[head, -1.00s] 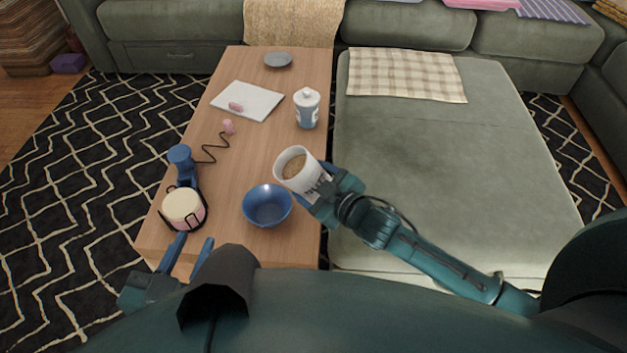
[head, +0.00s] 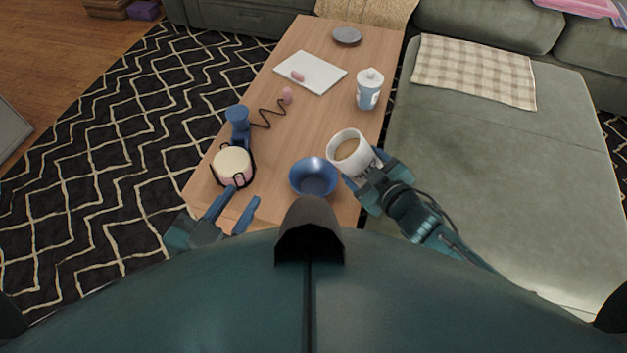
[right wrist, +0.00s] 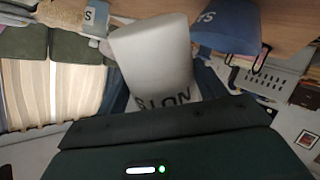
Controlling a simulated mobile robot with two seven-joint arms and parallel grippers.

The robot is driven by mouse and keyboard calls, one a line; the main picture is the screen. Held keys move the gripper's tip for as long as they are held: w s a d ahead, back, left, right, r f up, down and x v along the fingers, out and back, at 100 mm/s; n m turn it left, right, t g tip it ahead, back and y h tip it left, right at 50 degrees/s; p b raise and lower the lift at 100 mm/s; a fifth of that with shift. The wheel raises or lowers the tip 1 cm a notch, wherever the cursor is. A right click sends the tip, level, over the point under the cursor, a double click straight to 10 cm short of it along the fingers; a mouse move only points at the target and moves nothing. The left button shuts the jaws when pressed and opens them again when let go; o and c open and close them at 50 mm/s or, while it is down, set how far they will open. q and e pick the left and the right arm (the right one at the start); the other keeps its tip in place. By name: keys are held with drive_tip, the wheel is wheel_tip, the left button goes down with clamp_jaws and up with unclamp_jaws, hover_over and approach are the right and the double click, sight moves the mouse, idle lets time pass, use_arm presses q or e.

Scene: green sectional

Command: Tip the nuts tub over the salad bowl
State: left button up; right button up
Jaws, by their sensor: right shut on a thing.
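The white nuts tub (head: 345,146) is held by my right gripper (head: 365,178), which is shut on it. The tub leans a little to the left, its open mouth showing brown contents. It is up and to the right of the blue salad bowl (head: 313,178), which stands on the wooden table. In the right wrist view the tub (right wrist: 155,55) shows upside-down "NUTS" lettering, and the bowl (right wrist: 225,28) is beside it. My left gripper (head: 233,205) is open and empty at the table's near left edge. The inside of the bowl looks empty.
On the table (head: 290,118) are a cream-topped container in a black wire holder (head: 232,165), a blue device (head: 238,120), a white board (head: 310,72), a lidded jar (head: 369,90) and a grey plate (head: 347,36). The green sofa (head: 500,170) borders the right side.

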idle(0.4)
drive_tip(key=shift+d+f+n+p, duration=0.1)
drive_tip(key=shift+n+p, duration=0.2)
drive_tip(key=shift+p, duration=0.3)
drive_tip(key=shift+f, duration=0.15)
drive_tip(key=shift+h, duration=0.3)
drive_tip(key=shift+p, duration=0.55)
drive_tip(key=shift+d+f+n+g, duration=0.1)
drive_tip(key=shift+n+g, duration=0.2)
